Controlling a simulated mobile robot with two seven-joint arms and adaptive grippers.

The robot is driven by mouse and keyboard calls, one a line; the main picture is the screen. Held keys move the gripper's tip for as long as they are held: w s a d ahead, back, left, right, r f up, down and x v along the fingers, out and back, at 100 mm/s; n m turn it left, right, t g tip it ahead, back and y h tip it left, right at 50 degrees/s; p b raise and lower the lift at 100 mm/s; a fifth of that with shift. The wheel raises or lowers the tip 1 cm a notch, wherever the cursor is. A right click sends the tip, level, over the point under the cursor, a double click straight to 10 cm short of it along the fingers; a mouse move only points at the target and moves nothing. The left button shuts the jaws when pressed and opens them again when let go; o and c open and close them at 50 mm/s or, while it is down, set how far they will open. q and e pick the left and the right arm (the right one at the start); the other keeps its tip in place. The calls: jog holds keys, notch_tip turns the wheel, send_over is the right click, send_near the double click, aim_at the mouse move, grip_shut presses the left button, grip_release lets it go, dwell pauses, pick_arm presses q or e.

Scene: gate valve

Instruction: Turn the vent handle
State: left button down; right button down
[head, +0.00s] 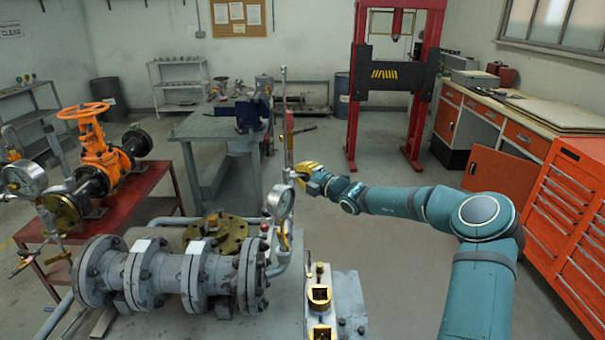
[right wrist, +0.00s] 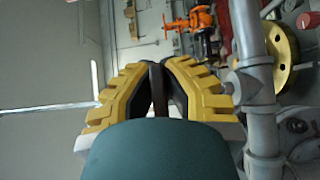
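The vent handle (head: 289,138) is a thin reddish upright lever on the pipework above the pressure gauge (head: 280,203) in the head view. My right gripper (head: 303,172) has yellow fingers and is at the lower part of this lever. In the right wrist view, the fingers of my right gripper (right wrist: 158,65) are drawn together with a dark reddish-brown bar (right wrist: 158,98) between them. This bar appears to be the handle, and the fingers look shut on it. The handle's pivot is hard to make out. My left gripper is not in view.
A grey flanged pipe (head: 170,273) and a brass flange (head: 216,233) are at the lower left. A grey block with brass fittings (head: 345,300) stands in front. An orange valve (head: 98,148) stands on a red table. An orange cabinet (head: 572,215) is at right; the floor between is clear.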

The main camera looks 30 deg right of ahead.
jog(key=shift+d, duration=0.1)
jog(key=n+y+b, duration=0.3)
jog(key=n+y, duration=0.2)
jog(key=n, duration=0.2)
jog(key=n+y+b, duration=0.4)
jog(key=n+y, duration=0.1)
jog(key=n, duration=0.2)
jog(key=s+r+n+y+b, duration=0.1)
jog(key=n+y+b, duration=0.2)
jog(key=n+y, duration=0.2)
jog(key=shift+a+n+t+b, duration=0.2)
jog(key=shift+n+t+b, duration=0.2)
jog(key=shift+n, duration=0.9)
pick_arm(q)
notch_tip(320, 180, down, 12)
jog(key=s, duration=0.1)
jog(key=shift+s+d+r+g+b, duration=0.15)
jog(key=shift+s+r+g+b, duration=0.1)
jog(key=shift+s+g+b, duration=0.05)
pick_arm(e)
jog(key=shift+n+g+y, duration=0.8)
jog(key=shift+n+y, duration=0.1)
jog(key=shift+n, duration=0.2)
jog(key=shift+s+r+n, duration=0.1)
jog(key=shift+r+n, duration=0.05)
jog(key=shift+n, duration=0.15)
